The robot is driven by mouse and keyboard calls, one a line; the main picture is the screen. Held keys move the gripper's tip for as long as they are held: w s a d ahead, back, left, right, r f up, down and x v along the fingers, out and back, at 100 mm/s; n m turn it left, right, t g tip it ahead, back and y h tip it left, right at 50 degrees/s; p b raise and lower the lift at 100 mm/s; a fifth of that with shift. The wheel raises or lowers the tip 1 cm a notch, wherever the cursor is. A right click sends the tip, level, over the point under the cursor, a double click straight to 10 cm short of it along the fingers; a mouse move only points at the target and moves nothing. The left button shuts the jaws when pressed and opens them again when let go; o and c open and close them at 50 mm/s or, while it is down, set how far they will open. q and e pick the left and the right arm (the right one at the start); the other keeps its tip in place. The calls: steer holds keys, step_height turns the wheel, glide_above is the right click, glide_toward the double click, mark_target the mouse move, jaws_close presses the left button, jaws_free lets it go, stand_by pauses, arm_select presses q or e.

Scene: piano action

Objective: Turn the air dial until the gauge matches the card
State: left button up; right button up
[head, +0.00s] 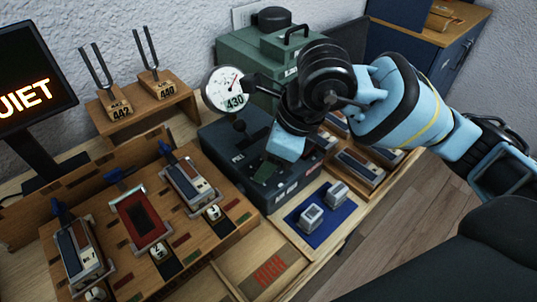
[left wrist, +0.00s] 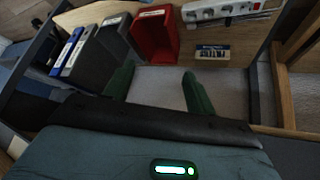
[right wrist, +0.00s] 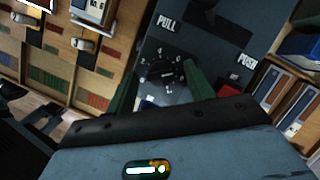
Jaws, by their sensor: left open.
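The round white gauge (head: 222,84) stands behind the dark control box (head: 222,150) in the head view. Its needle points up and right; the scale is too small to read. A label reading 430 (head: 235,102) shows at its lower edge; I cannot tell whether this is the card. The black air dial (right wrist: 165,73), ringed by numbers, shows in the right wrist view. My right gripper (right wrist: 161,76) is open over the box, fingers apart with the dial between them in view; contact is unclear. My left gripper (left wrist: 158,76) is open and empty, outside the head view.
Tuning forks (head: 155,80) stand on a wooden rack behind. A wooden board (head: 190,225) with several key modules lies left of the box. A blue mat (head: 325,228) with two small blocks lies in front. A green machine (head: 250,50) stands behind the gauge.

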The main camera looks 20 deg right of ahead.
steer(key=v, duration=0.7)
steer(key=shift+r, duration=0.4)
steer(key=shift+s, duration=0.1)
